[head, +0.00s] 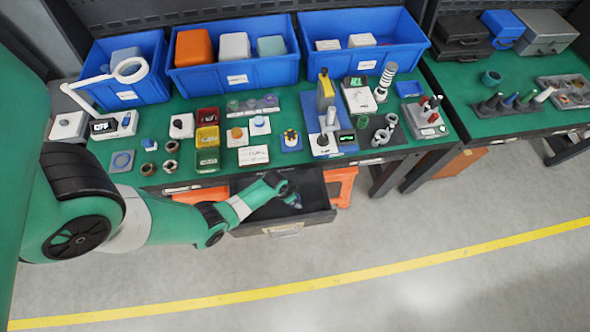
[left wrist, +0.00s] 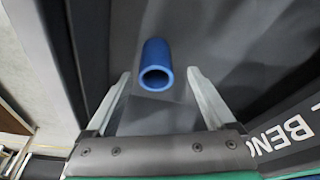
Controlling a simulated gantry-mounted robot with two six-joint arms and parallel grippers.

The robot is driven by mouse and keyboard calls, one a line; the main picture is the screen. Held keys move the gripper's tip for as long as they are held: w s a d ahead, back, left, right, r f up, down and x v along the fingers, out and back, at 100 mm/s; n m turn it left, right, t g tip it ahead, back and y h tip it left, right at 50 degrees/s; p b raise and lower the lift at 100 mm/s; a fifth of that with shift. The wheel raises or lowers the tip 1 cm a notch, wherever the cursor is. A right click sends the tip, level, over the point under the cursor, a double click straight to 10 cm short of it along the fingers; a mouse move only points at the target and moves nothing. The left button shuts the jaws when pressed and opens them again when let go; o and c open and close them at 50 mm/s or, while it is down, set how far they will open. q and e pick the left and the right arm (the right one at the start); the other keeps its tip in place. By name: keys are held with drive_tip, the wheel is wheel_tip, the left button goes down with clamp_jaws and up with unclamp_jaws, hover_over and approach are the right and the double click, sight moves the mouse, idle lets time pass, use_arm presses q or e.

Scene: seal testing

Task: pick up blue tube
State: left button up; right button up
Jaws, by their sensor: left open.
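The blue tube (left wrist: 156,66) is short and hollow, with its open end facing the camera in the left wrist view. It lies in the dark drawer (head: 262,227) below the table. My left gripper (left wrist: 158,82) is open, with one finger on each side of the tube's line. The tube shows between and slightly beyond the fingertips, and no contact is visible. In the head view my left gripper (head: 290,196) reaches down into the open drawer, and the tube there is too small to tell apart from it. My right gripper is in neither view.
The drawer walls stand close around my left gripper. The green table (head: 215,180) above holds small trays, coloured boxes and instruments, with blue bins (head: 235,72) at the back. An orange support (head: 342,184) stands right of the drawer. The floor in front is clear.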

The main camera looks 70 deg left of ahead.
use_arm(q)
drive_tip(key=b+x, duration=0.1)
drive_tip(key=x, duration=0.1)
drive_tip(key=b+x, duration=0.2)
drive_tip(key=shift+w+d+f, duration=0.1)
drive_tip(key=shift+d+f, duration=0.05)
drive_tip(key=shift+d, duration=0.1)
drive_tip(key=shift+w+f+b, duration=0.2)
drive_tip(key=shift+f+b, duration=0.2)
drive_tip(key=shift+b, duration=0.05)
drive_tip(key=shift+r, duration=0.1)
clamp_jaws()
